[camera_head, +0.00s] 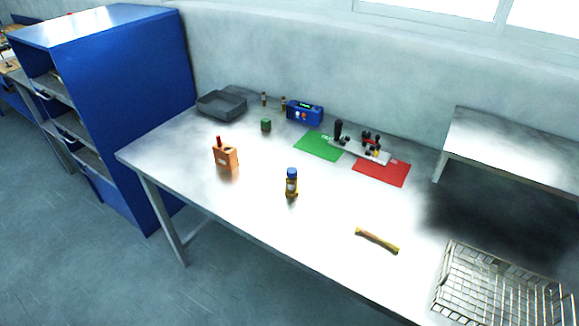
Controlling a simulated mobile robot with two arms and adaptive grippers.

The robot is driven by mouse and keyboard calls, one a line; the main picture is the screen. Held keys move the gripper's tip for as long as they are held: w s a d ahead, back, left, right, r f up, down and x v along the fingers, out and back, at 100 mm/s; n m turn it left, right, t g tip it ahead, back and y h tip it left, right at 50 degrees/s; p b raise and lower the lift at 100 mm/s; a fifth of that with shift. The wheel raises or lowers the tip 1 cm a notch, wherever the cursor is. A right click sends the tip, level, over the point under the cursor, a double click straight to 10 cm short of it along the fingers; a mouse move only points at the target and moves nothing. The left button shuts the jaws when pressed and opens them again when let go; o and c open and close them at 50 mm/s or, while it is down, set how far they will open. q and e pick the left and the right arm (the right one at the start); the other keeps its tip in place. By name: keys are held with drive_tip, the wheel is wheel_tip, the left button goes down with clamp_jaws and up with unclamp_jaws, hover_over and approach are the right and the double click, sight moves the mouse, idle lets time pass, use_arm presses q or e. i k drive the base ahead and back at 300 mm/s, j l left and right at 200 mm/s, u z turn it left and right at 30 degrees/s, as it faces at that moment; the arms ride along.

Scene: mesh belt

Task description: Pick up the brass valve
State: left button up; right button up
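A small upright item with a brass-yellow body and a blue top (291,184) stands near the middle of the metal table (240,205). It looks most like the brass valve, but it is too small to be sure. Nothing touches it. Two small brownish upright pieces (264,99) stand at the back of the table; I cannot tell what they are. Neither of my grippers is in view.
An orange block with a red top (226,157) stands left of the brass item. A yellow strip (377,240) lies to its right, before a wire basket (500,290). Green (318,146) and red (382,172) mats, a blue device (305,112) and a grey tray (221,104) are behind.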

sight(291, 188)
drive_tip(key=j+z, duration=0.1)
drive_tip(key=z, duration=0.4)
drive_tip(key=i+j+z, duration=0.15)
drive_tip(key=j+z, duration=0.25)
drive_tip(key=j, duration=0.5)
drive_tip(key=j+z, duration=0.4)
drive_tip(key=j, duration=0.45)
